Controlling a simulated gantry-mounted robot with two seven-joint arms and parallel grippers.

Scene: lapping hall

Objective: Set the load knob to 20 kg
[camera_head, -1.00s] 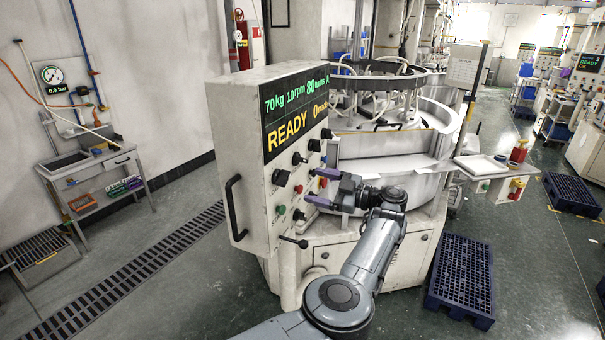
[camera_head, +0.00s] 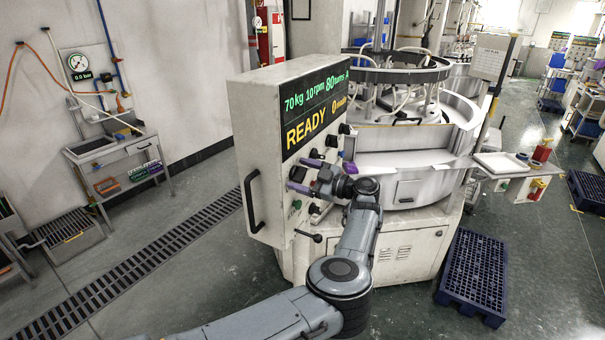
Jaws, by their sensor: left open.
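The control panel (camera_head: 262,215) is a white box on the machine. Its display (camera_head: 318,108) reads 70 kg, 10 rpm, 80 turns and READY. Black knobs run below the display, among them the leftmost one (camera_head: 298,173), under the 70 kg reading, and another (camera_head: 315,153) to its right. Their labels are too small to read, so I cannot tell which is the load knob. My left gripper (camera_head: 318,177) is open with purple fingertips, in front of the panel by the leftmost knob. It hides part of the lower controls; contact cannot be told. My right gripper is not in view.
A black handle (camera_head: 252,201) stands out from the panel's left side and a lever (camera_head: 308,236) from its lower edge. The round machine (camera_head: 400,165) is behind. A blue pallet (camera_head: 474,277) lies on the floor at right.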

